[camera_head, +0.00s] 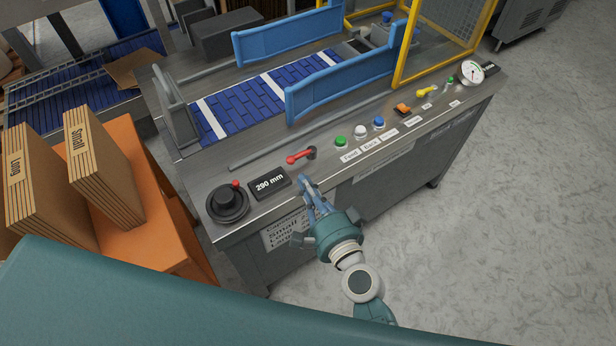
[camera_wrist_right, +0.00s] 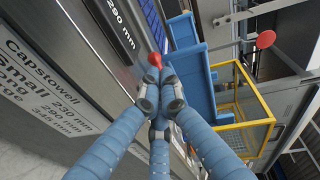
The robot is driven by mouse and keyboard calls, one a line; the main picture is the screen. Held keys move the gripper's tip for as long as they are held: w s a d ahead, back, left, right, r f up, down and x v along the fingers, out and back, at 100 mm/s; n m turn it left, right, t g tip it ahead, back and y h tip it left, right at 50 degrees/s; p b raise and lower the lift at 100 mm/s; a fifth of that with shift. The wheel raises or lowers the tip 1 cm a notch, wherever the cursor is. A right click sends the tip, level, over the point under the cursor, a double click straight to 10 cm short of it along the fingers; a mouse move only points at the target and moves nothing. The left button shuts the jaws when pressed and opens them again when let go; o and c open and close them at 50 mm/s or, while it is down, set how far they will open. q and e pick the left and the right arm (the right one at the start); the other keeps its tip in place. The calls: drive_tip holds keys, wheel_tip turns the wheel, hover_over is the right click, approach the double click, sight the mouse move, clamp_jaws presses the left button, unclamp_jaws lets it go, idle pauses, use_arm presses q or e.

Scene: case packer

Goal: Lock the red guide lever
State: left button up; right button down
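The red guide lever (camera_head: 299,157) lies on the machine's front ledge, its handle pointing left from a dark pivot (camera_head: 312,152). My right gripper (camera_head: 308,186) is just in front of the ledge, below the lever and apart from it in the head view. In the right wrist view its three blue fingers come together, with grey tips (camera_wrist_right: 160,103) close to each other and nothing seen between them. A red knob (camera_wrist_right: 155,60), which looks like the lever's end, shows just beyond the tips. Whether they touch is unclear. My left gripper is not in view.
Left of the lever are a "290 mm" display (camera_head: 269,184) and a black handwheel (camera_head: 227,203). Green, white and blue buttons (camera_head: 360,131) line the ledge to the right. Blue guide rails (camera_head: 340,85) flank the conveyor behind.

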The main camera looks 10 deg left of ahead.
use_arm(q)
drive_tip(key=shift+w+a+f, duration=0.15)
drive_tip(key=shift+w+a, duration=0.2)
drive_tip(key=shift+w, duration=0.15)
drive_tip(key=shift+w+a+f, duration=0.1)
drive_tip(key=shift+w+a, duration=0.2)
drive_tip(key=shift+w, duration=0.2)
use_arm(e)
drive_tip(key=s, duration=0.7)
drive_tip(key=shift+a+r, duration=0.15)
drive_tip(key=shift+r, duration=0.3)
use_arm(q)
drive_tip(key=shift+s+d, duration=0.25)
use_arm(e)
drive_tip(key=shift+s, duration=0.1)
